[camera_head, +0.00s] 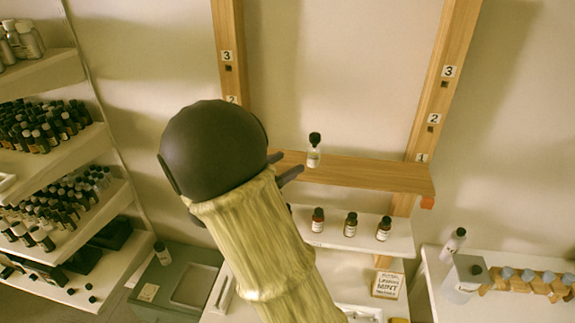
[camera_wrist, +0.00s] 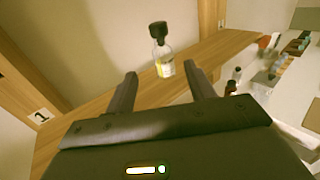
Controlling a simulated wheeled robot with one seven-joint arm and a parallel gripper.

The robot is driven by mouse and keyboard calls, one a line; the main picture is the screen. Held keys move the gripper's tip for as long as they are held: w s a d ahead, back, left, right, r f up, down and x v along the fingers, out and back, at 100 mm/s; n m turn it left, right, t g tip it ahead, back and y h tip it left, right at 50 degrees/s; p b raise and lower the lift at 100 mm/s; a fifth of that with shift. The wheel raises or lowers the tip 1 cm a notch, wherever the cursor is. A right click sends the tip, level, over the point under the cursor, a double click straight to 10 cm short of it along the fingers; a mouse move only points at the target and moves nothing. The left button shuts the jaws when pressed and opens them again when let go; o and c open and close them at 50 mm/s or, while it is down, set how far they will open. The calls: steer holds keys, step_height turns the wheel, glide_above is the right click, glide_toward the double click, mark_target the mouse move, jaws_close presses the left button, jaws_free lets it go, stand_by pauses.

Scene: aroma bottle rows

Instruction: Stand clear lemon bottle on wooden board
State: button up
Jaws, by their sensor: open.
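A clear bottle with a black cap (camera_head: 314,155) stands upright on the wooden board (camera_head: 375,176) between the two wooden posts. In the wrist view the clear bottle (camera_wrist: 164,62) shows a yellowish label, too small to read. My gripper (camera_head: 287,166) is just left of the bottle at the board's height. In the wrist view my gripper (camera_wrist: 162,82) is open, its fingers pointing at the bottle. The bottle stands beyond the fingertips, with nothing visible between them. The left part of the board is hidden behind my arm in the head view.
Below the board a white shelf (camera_head: 335,235) holds three dark bottles (camera_head: 350,224). Shelves crowded with small bottles (camera_head: 60,195) stand at the left. A white side table (camera_head: 440,290) at the right holds bottles and a wooden rack (camera_head: 530,283). The board right of the bottle is bare.

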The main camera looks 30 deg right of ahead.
stand_by(0.3)
steer(key=s+f+m+g+y, duration=0.6)
steer(key=s+f+m+y, duration=0.25)
steer(key=s+f, duration=0.3)
steer(key=s+a+f+m+t+y, duration=0.2)
steer(key=s+a+m+t+y, duration=0.1)
steer(key=a+m+y, duration=0.5)
steer(key=a+m, duration=0.3)
steer(key=m, duration=0.2)
steer(key=shift+y, duration=0.35)
steer(key=shift+s+a, duration=0.1)
step_height(320, 180, down, 5)
steer(key=b, duration=0.5)
steer(key=shift+f, duration=0.1)
